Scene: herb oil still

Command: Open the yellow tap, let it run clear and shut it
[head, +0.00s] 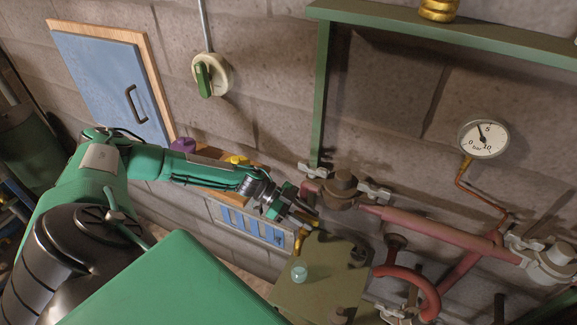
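A small yellow tap (300,240) shows at the upper left edge of an olive-green box (318,285), just below my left gripper. My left gripper (306,219) reaches in from the left, with its fingertips at or just above the tap. The fingers hide part of the tap, so I cannot tell whether they touch it or how its handle is turned. I also cannot tell whether the fingers are open or shut. A small pale-blue glass-like item (300,273) is on top of the box. No running liquid can be made out. My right gripper is not in view.
Red pipes (440,232) with clamped flanges run along the wall at right, under a pressure gauge (484,139). A green shelf frame (450,32) is above. A rotary switch (210,76) and a blue cabinet door (112,85) are on the wall at left.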

